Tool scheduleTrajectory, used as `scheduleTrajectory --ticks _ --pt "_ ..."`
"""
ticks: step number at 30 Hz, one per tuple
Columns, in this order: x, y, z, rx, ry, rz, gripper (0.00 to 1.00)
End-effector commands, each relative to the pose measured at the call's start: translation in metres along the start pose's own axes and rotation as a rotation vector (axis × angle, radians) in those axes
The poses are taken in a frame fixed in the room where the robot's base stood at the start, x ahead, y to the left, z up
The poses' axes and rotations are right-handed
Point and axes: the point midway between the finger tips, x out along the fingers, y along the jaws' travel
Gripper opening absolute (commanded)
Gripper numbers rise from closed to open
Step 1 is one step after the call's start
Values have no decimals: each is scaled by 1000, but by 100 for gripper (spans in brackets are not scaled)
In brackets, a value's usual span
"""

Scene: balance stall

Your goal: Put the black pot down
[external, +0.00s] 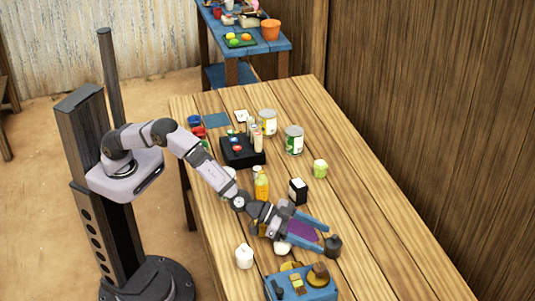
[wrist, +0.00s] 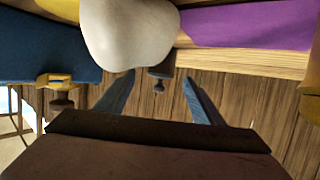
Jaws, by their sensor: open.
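The black pot (external: 333,247) is a small dark pot by the tips of my gripper (external: 324,239), right of the purple cloth. It appears to stand on the table, though its base is hard to make out. In the wrist view the pot (wrist: 161,71), with a small knob, shows between the two blue fingertips (wrist: 159,77). My gripper is open, with its fingers spread to either side of the pot. I cannot tell whether a finger touches it. A white rounded thing (wrist: 130,35) hides part of the pot in the wrist view.
A white jar (external: 244,257), an orange bottle (external: 262,186) and a black box (external: 298,191) stand around my arm. The table right of the pot is clear.

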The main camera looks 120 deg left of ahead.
Motion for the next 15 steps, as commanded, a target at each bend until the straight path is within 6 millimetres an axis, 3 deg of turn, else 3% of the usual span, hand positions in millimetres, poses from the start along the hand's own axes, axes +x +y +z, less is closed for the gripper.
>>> scheduleTrajectory --ticks 9,15 --pt "28 -2 -2 0 0 -1 62" --pt "37 -2 -1 -1 0 0 62"
